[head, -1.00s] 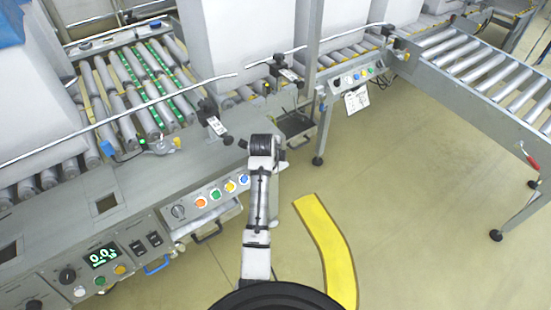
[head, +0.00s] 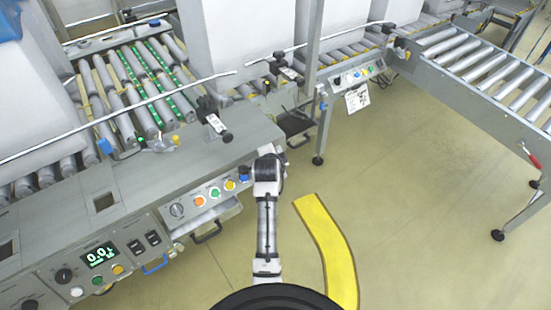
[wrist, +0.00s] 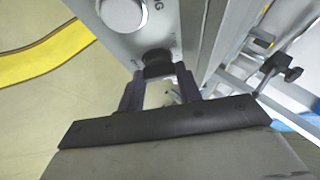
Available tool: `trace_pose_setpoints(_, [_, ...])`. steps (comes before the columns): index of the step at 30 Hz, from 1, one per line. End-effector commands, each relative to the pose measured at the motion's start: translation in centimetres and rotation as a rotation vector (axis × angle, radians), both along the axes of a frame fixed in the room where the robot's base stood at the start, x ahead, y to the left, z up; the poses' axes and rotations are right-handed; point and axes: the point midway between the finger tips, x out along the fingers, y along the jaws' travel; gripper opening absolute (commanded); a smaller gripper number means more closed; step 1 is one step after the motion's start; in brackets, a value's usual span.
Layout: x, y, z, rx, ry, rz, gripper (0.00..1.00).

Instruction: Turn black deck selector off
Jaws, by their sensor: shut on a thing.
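In the wrist view, my gripper (wrist: 157,80) has its two dark fingers closed on either side of a black knob (wrist: 157,57), which I take as the black deck selector. The knob sits on a light grey panel face (wrist: 118,42). The fingers cover its sides, and its pointer and setting cannot be read. In the head view, my gripper and this knob are hidden at the far end of my arm, near the right end of the deck.
A larger pale round knob (wrist: 123,12) is beside the black one. In the head view, a button panel has a grey selector (head: 177,210) and orange (head: 199,200), green, yellow and blue buttons.

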Motion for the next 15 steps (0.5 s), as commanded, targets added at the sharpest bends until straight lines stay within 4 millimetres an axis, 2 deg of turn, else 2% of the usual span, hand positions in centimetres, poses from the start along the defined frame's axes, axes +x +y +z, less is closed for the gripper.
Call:
trace_pose_setpoints(13, [-0.04, 0.09, -0.06, -0.005, -0.002, 0.01, 0.12])
trace_pose_setpoints(14, [-0.04, 0.09, -0.06, -0.005, -0.002, 0.01, 0.37])
trace_pose_setpoints(15, [-0.04, 0.09, -0.06, -0.005, -0.002, 0.01, 0.42])
